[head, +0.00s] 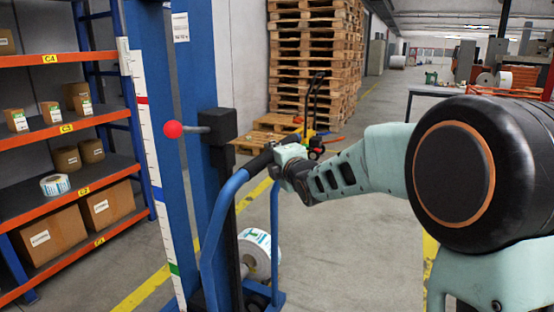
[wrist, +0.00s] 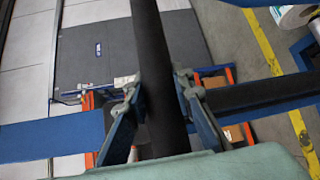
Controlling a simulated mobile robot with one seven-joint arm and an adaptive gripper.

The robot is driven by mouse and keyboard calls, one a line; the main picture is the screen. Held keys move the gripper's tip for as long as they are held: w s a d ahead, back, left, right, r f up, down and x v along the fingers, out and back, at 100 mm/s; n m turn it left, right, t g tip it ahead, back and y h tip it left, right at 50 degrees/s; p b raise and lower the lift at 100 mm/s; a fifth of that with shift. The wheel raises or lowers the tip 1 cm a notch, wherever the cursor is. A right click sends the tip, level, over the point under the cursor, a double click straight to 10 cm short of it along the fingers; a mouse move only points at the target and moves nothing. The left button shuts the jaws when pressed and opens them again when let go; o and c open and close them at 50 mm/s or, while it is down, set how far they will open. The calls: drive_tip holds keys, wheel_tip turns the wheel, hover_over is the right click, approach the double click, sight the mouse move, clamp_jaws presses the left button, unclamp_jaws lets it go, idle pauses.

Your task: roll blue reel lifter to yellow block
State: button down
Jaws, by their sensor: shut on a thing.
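The blue reel lifter (head: 205,75) stands close in front at the left of the head view, with a tall blue mast and a blue tubular handle frame (head: 213,235). A white label reel (head: 257,252) sits low at its front, partly hidden by the frame. My gripper (head: 276,160) is shut on the black grip of the lifter's handle. In the wrist view the fingers of my gripper (wrist: 157,88) close on both sides of the black handle bar (wrist: 152,50). I cannot make out a yellow block in either view.
An orange and blue shelf rack (head: 70,130) with boxes stands at the left, close to the lifter. Stacked wooden pallets (head: 312,60) and a yellow pallet truck (head: 312,128) stand behind. A worktable (head: 435,92) is at the right. The grey floor (head: 365,240) between is clear.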

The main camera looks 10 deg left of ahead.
drive_tip(key=c, duration=1.8)
unclamp_jaws()
drive_tip(key=shift+a+r, duration=0.2)
drive_tip(key=shift+a, duration=0.25)
drive_tip(key=shift+o, duration=0.7)
drive_tip(key=shift+d, duration=0.15)
drive_tip(key=shift+f, duration=0.1)
drive_tip(key=v, duration=1.2)
drive_tip(key=shift+w+d, duration=0.1)
drive_tip(key=shift+d, duration=0.1)
